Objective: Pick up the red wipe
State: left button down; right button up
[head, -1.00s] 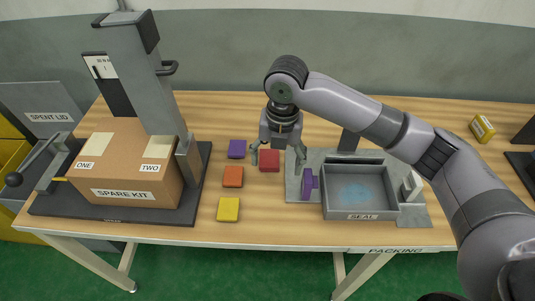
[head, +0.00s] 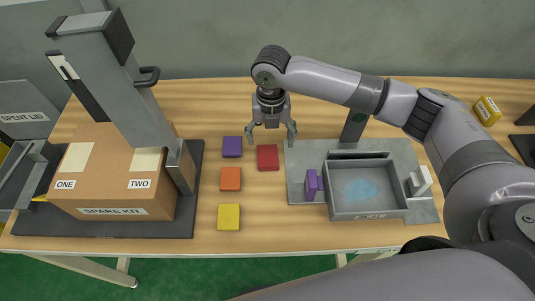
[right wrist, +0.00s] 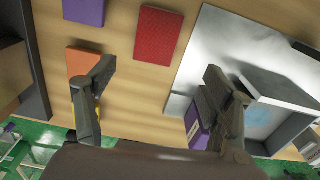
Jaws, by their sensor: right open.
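The red wipe (head: 268,158) is a flat red square lying on the wooden table, left of the grey metal plate. It also shows in the right wrist view (right wrist: 158,35), beyond the fingertips. My right gripper (head: 271,136) is open and empty, above and slightly behind the red wipe in the head view. In the right wrist view its two fingers (right wrist: 158,85) are spread wide with nothing between them. My left gripper is not in view.
Purple (head: 232,147), orange (head: 230,179) and yellow (head: 229,217) squares lie left of the red wipe. A grey tray (head: 367,214) and an upright purple piece (head: 312,186) stand on the plate at right. A cardboard box (head: 112,212) under a press stands at left.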

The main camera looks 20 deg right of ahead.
aim_at(268, 155)
notch_tip(268, 155, down, 3)
jog(key=shift+w+r, duration=0.15)
jog(key=shift+a+f, duration=0.1)
jog(key=shift+f, duration=0.4)
jog(key=shift+f+p, duration=0.35)
jog(key=f, duration=0.1)
jog(key=f+p, duration=0.1)
jog(key=f, duration=0.1)
jog(key=shift+w+a+f, duration=0.15)
jog(key=shift+w+f, duration=0.15)
jog(key=shift+w, duration=0.1)
jog(key=shift+f, duration=0.35)
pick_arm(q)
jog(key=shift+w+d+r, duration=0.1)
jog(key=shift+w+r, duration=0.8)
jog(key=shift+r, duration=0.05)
pick_arm(e)
jog(key=c, duration=0.9)
jog(key=shift+r, duration=0.1)
jog(key=shift+c, duration=0.2)
